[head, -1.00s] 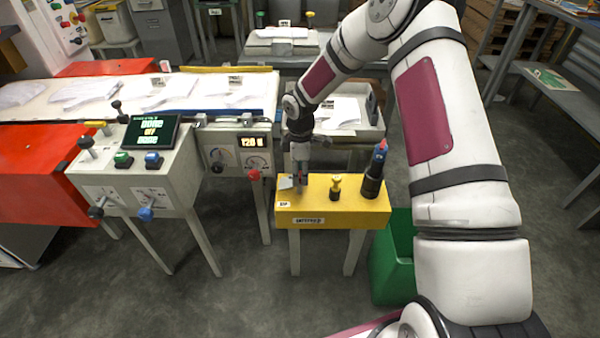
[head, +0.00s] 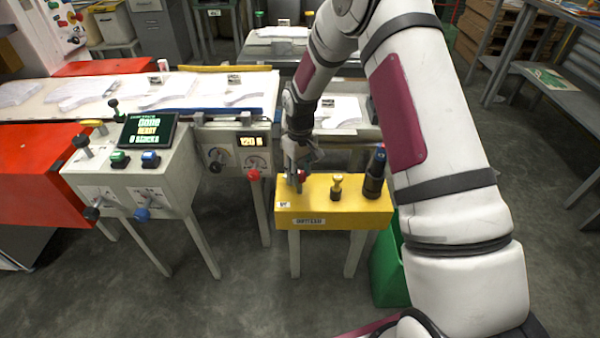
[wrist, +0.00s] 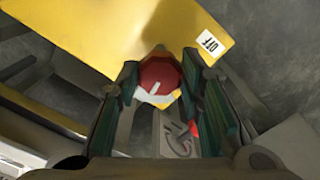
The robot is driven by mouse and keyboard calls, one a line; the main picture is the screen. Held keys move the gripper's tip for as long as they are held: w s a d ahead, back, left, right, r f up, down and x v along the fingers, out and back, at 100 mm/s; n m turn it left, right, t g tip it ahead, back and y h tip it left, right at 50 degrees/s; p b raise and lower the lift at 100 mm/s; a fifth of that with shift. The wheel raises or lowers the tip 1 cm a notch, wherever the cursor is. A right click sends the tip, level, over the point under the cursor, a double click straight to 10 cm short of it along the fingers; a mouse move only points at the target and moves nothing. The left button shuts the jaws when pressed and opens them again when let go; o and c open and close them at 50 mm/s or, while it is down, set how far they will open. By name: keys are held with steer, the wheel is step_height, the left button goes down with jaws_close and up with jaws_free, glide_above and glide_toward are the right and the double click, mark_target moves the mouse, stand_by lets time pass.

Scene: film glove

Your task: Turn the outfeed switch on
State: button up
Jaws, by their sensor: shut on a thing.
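The yellow outfeed box (head: 325,205) stands on legs in the middle of the head view, with a label on its front. My gripper (head: 297,180) is at the left part of its top, shut on a red knob (head: 304,176). In the wrist view the red knob (wrist: 158,78) sits between the two fingers and bears a white pointer line. An OFF label (wrist: 209,46) is on the yellow top to the right of the knob. The fingers hide the knob's sides.
A brass-coloured knob (head: 337,185) and a dark stack lamp (head: 376,170) stand on the same box, to the right of my gripper. A control desk (head: 135,180) with a lit screen (head: 148,131) is at left. A green bin (head: 388,270) stands beside the box.

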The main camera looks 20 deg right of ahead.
steer(key=shift+m, duration=1.2)
steer(key=o, duration=1.1)
steer(key=shift+o, duration=0.2)
steer(key=shift+r, duration=0.1)
step_height(320, 180, up, 12)
